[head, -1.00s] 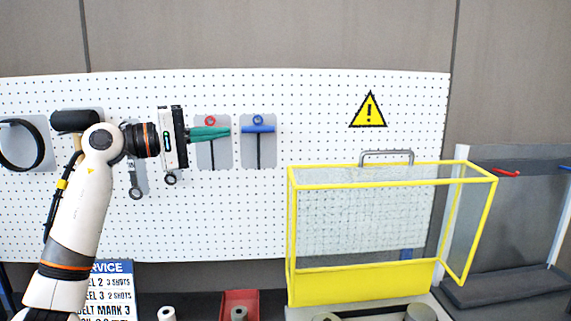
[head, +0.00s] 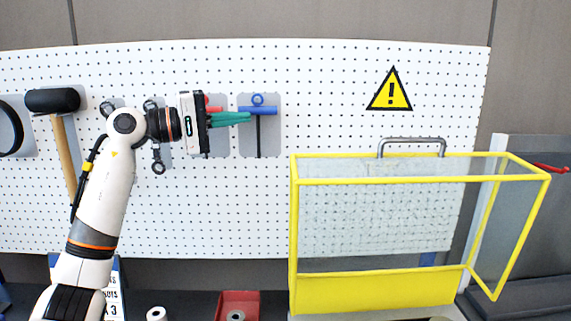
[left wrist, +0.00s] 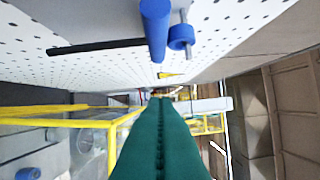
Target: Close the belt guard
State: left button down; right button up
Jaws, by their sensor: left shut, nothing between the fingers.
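The belt guard (head: 375,293) is a yellow-framed box with clear panels and a yellow lower front panel, at the right of the head view. A grey handle (head: 411,141) stands on its top rear edge. The guard appears raised, with its frame in front of the pegboard. In the left wrist view its yellow frame (left wrist: 60,123) shows at the lower left. My left gripper (head: 249,117) has green fingers, shut and empty, pointing right in front of the pegboard. It is left of the guard and above its top, apart from it. My right gripper is not in view.
The white pegboard (head: 330,100) holds a blue-handled tool (head: 258,111) just beyond my left fingertips, and a mallet (head: 53,101). A warning sign (head: 390,91) is above the guard. A red tray (head: 238,303) stands on the bench below. The space between fingers and handle looks clear.

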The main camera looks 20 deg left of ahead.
pick_arm(q)
notch_tip(320, 180, down, 7)
jog(key=b, duration=0.6)
jog(key=w+d+p, duration=0.3)
jog(key=d+p, duration=0.2)
jog(key=d, duration=0.4)
jog(key=shift+f, duration=0.25)
jog(key=shift+w, duration=0.15)
